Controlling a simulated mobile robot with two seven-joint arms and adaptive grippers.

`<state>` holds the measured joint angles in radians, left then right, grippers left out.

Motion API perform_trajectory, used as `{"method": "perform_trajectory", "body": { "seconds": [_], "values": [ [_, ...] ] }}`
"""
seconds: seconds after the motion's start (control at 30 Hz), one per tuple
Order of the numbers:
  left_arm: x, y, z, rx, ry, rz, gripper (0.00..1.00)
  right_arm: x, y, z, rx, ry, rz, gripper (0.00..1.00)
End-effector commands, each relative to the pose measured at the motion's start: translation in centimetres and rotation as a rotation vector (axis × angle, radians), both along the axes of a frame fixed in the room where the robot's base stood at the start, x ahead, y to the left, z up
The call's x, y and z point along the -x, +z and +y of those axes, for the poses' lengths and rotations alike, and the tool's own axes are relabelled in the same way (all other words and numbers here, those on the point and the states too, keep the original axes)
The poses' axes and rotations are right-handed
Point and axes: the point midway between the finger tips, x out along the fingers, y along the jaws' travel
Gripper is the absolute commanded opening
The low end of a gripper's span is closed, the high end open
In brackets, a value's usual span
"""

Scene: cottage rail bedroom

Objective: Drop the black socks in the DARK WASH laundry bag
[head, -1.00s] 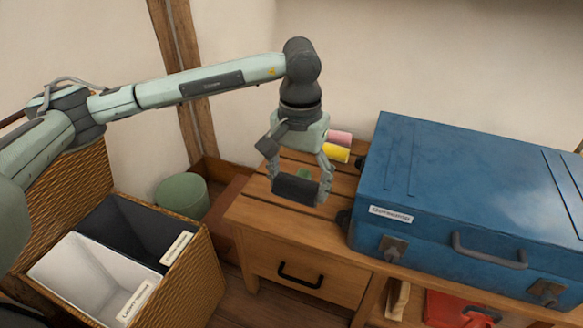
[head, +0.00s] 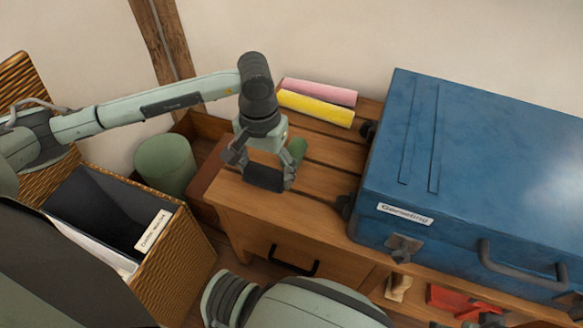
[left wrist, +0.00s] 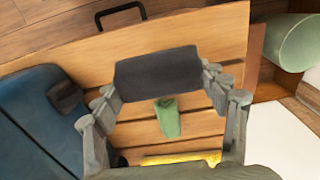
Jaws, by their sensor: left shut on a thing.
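The black socks (head: 264,178) are a dark roll gripped between the fingers of my left gripper (head: 264,174), held over the left part of the wooden bench. In the left wrist view the roll (left wrist: 158,73) spans the gap between both fingertips. The DARK WASH bag (head: 105,212) is the dark compartment of a wicker hamper at the left, open at the top, with a white label on its front edge. The gripper is to the right of the bag, not above it. My right gripper is not in view.
A blue case (head: 480,170) fills the bench's right side. Pink (head: 318,92) and yellow (head: 315,108) rolls and a small green item (head: 297,151) lie on the bench. A green bin (head: 165,163) stands behind the hamper (head: 178,262). A white compartment (head: 95,245) adjoins the dark bag.

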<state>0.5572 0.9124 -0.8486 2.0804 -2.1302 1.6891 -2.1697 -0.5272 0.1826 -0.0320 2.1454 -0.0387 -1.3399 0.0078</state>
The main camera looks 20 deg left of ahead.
Motion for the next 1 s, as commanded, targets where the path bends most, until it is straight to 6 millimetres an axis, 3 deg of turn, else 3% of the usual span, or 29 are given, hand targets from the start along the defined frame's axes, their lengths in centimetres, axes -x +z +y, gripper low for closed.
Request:
{"method": "perform_trajectory", "body": {
  "seconds": [0.1,0.3,0.47,0.7,1.0],
  "values": [
    [-2.4,-1.5,-1.5,0.004,0.001,0.001,0.46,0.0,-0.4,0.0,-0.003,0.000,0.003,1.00],
    [-4.8,-3.2,-2.7,0.001,0.000,0.000,0.46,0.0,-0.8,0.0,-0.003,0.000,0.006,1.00],
    [-5.1,-4.0,-2.8,-0.001,-0.001,0.002,0.46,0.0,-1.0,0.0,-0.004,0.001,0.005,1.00],
    [-5.0,-7.2,-2.8,0.000,0.001,0.003,0.46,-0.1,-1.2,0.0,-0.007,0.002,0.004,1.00],
    [-5.1,-7.6,-2.7,-0.001,-0.001,0.000,0.46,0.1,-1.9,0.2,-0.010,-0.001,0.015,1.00]
  ]
}}
